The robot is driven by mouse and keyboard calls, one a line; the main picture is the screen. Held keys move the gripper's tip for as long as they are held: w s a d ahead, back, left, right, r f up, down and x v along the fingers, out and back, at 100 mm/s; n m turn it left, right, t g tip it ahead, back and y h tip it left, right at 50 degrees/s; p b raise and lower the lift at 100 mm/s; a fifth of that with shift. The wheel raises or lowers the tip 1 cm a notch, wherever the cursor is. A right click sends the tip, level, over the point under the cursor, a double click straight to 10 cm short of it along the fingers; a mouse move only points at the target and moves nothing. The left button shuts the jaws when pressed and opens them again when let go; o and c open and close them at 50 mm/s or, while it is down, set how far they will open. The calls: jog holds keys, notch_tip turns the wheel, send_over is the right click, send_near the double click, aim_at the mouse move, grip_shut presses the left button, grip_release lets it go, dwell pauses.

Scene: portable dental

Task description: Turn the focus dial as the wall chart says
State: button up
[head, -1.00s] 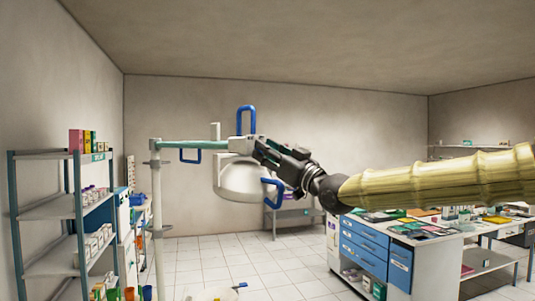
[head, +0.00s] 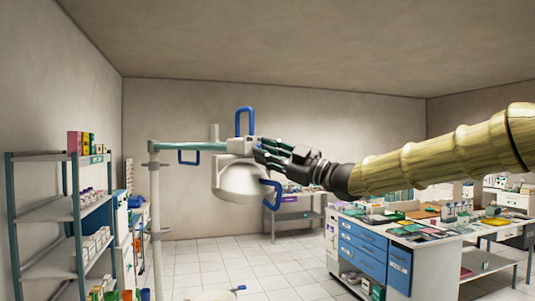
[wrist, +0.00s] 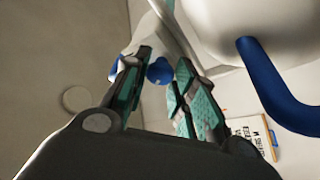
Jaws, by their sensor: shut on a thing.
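A white dome-shaped lamp head (head: 240,181) with blue loop handles hangs from a teal arm (head: 190,146) on a pole. My gripper (head: 260,150) is at the hub on the right end of that arm, above the dome. In the wrist view, a small round blue knob, seemingly the focus dial (wrist: 158,71), shows between the two teal-padded fingertips. My gripper is shut on it, though the contact itself is partly hidden. A wall chart (wrist: 262,134), a small white sheet on a brown board, shows at the lower right, its print tilted and too small to read surely.
A blue loop handle (wrist: 275,90) and the white dome (wrist: 225,30) lie close to the right of my fingers. A shelf rack (head: 60,210) stands at the left. A bench with blue drawers (head: 362,249) stands at the right. The floor between is mostly clear.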

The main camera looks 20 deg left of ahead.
jog(key=shift+n, duration=0.3)
jog(key=o, duration=1)
jog(key=shift+o, duration=0.2)
jog(key=v, duration=1.2)
